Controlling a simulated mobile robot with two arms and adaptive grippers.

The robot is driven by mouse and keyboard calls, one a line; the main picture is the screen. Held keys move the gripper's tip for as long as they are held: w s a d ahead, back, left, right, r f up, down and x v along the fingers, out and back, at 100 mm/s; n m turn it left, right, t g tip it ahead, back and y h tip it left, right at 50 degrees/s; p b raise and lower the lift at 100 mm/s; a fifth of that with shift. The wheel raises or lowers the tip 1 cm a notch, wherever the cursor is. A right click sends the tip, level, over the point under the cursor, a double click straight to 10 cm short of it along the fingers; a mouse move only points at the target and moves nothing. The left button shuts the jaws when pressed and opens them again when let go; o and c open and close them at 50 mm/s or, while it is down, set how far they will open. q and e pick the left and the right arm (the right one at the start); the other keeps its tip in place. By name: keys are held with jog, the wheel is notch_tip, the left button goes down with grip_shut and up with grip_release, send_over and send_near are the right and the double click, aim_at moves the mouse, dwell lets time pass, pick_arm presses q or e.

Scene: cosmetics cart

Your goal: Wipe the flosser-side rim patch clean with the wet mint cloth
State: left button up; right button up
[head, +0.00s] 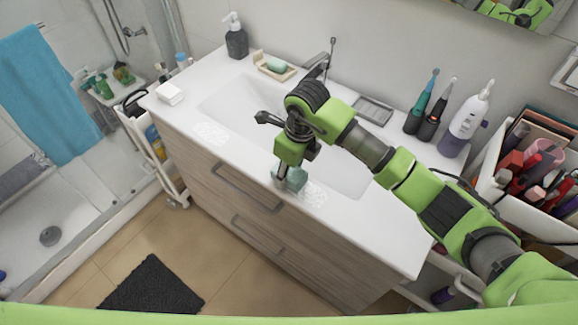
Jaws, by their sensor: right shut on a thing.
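The mint cloth (292,181) is bunched under my right gripper (284,172) on the front rim of the white sink counter (375,228). The gripper points down and is shut on the cloth. A whitish, speckled patch (315,194) lies on the rim just right of the cloth, on the flosser's side; the cloth may cover part of it. Another such patch (212,133) lies on the rim farther left. The white and purple flosser (466,120) stands at the counter's right end. My left gripper is not in view.
A soap dispenser (236,37), a soap dish (275,67) and a tap (318,66) stand behind the basin. Two electric toothbrushes stand left of the flosser. A cosmetics bin (490,195) is at the right. The front rim right of the patch is clear.

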aim_at(318, 199)
jog(key=s+d, duration=0.1)
jog(key=s+d+p, duration=0.1)
jog(key=d, duration=0.1)
jog(key=s+d, duration=0.1)
jog(key=d, duration=0.1)
jog(key=shift+s+d+r, duration=0.25)
jog(key=shift+s+r, duration=0.05)
jog(key=shift+s, duration=0.05)
jog(key=shift+s+d, duration=0.65)
jog(key=shift+d, duration=0.2)
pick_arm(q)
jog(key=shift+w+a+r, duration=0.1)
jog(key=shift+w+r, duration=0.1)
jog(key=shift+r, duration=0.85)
pick_arm(e)
jog(key=shift+s+d, duration=0.25)
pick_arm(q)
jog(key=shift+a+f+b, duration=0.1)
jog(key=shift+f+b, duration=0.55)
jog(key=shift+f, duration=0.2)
pick_arm(e)
jog(key=shift+f, duration=0.9)
